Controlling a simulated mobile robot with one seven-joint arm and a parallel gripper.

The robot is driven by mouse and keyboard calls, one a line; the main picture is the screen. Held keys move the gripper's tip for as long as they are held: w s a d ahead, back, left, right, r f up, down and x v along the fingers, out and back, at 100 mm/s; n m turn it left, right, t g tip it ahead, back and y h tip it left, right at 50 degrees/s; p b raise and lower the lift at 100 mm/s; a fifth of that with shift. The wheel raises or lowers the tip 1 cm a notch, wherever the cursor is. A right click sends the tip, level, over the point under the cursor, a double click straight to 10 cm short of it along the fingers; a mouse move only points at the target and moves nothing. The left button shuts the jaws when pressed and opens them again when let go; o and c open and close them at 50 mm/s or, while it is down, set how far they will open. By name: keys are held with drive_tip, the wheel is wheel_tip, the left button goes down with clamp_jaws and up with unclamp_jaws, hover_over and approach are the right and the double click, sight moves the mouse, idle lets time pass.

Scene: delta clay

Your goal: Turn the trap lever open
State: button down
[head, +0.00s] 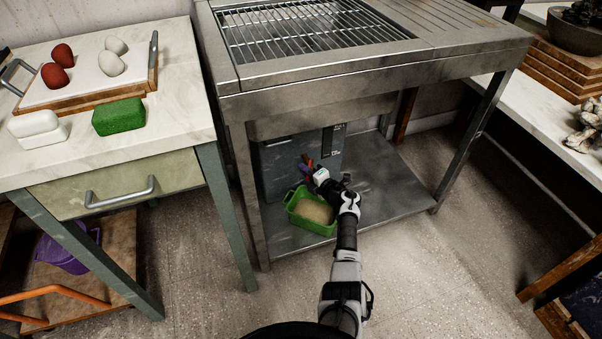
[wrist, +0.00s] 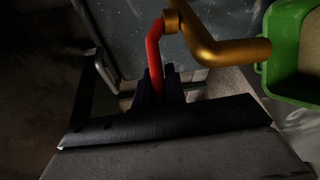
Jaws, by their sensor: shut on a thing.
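The trap lever is a red bar (wrist: 154,50) that rises from between my gripper's dark fingers (wrist: 156,92) in the wrist view. Its upper end meets a collar on a bent brass pipe (wrist: 205,45). In the head view the lever (head: 307,160) is a small red spot in front of a grey box (head: 280,163) under the metal sink table. My gripper (head: 313,173) reaches in there and is shut on the lever. The fingers hide the lever's lower part, and its exact angle is hard to tell in the head view.
A green tub (head: 330,227) with tan contents stands on the low metal shelf (head: 385,185), just below my gripper; it also shows in the wrist view (wrist: 284,50). The sink table's legs (head: 249,200) frame the space. The shelf's right part is clear.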

drive_tip(key=n+g+y+b, duration=0.1)
drive_tip(key=b, duration=0.1)
drive_tip(key=d+n+g+y+b, duration=0.1)
drive_tip(key=b, duration=0.1)
drive_tip(key=n+g+y+b, duration=0.1)
drive_tip(key=b, duration=0.1)
drive_tip(key=shift+s+d+f, duration=0.1)
drive_tip(key=shift+d+f, duration=0.25)
drive_tip(key=shift+d, duration=0.05)
drive_tip(key=shift+d+r+n+g+y+b, duration=0.2)
drive_tip(key=shift+n+g+y+b, duration=0.3)
drive_tip(key=shift+b, duration=0.55)
drive_tip(key=shift+r, duration=0.15)
drive_tip(key=c, duration=1.5)
unclamp_jaws()
drive_tip(key=shift+o, duration=0.2)
drive_tip(key=shift+r, duration=0.1)
